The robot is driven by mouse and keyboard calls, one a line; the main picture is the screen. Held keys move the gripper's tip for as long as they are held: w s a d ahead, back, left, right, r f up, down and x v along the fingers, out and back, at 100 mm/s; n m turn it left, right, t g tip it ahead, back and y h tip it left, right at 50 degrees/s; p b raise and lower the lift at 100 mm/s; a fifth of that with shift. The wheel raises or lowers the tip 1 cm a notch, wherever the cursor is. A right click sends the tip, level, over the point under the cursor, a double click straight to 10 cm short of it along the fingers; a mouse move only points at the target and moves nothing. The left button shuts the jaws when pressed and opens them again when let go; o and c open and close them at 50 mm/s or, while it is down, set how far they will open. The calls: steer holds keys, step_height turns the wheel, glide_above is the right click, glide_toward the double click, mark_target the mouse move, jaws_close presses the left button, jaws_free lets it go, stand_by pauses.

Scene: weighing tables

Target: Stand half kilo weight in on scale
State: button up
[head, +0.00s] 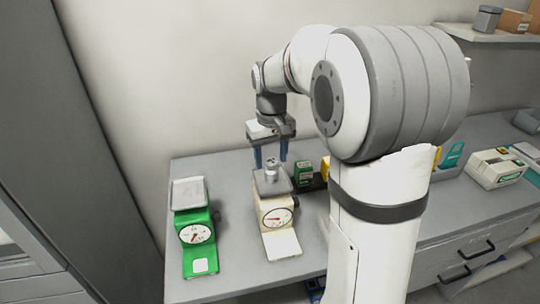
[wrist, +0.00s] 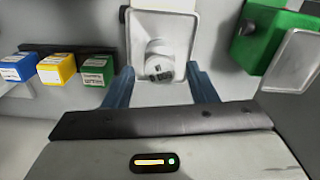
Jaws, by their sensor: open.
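A small silvery-grey cylindrical weight (head: 271,171) stands upright on the grey pan of the cream scale (head: 281,241). In the wrist view the weight (wrist: 158,62) shows a dark marking, too small to read, and sits on the pan (wrist: 140,93) toward its near side. My gripper (head: 271,157) is open above the pan, its blue fingers apart on either side of the weight. In the wrist view the fingers (wrist: 160,86) hold nothing, with clear gaps to the weight. The cream scale's dial faces front with a red needle.
A green scale (head: 199,243) with an empty pan stands left of the cream one. A dark holder with green (head: 304,173), yellow and blue blocks lies just right of the cream scale. Another device (head: 495,168) stands far right.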

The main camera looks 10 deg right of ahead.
mark_target(271, 160)
step_height(271, 160, up, 11)
steer(key=s+f+m+t, duration=0.1)
steer(key=s+f, duration=0.4)
steer(key=s, duration=0.6)
steer(key=s+f+m+t, duration=0.1)
steer(key=s+f, duration=0.4)
steer(key=s, duration=0.5)
steer(key=shift+s+f+t, duration=0.4)
steer(key=shift+t, duration=0.2)
